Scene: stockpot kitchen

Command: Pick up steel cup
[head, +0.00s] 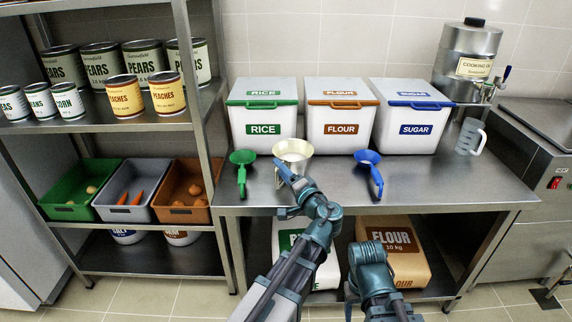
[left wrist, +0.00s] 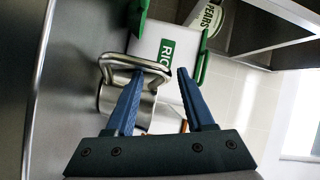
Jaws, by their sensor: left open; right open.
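The steel cup (head: 293,148) stands near the front edge of the steel counter, between the green scoop and the blue scoop. In the left wrist view the cup (left wrist: 112,102) shows its looped handle, with one finger crossing in front of its body. My left gripper (head: 281,172) is open at the cup's near side. In the left wrist view its fingers (left wrist: 160,75) are apart, with the left fingertip close to the handle. I cannot tell whether it touches. My right arm shows low in the head view, but its jaws do not show.
The green scoop (head: 242,165) and blue scoop (head: 371,168) flank the cup. Behind are the rice bin (head: 262,128), flour bin (head: 340,128) and sugar bin (head: 412,129). A clear measuring jug (head: 469,137) stands at right. A metal shelf (head: 100,130) with cans is at left.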

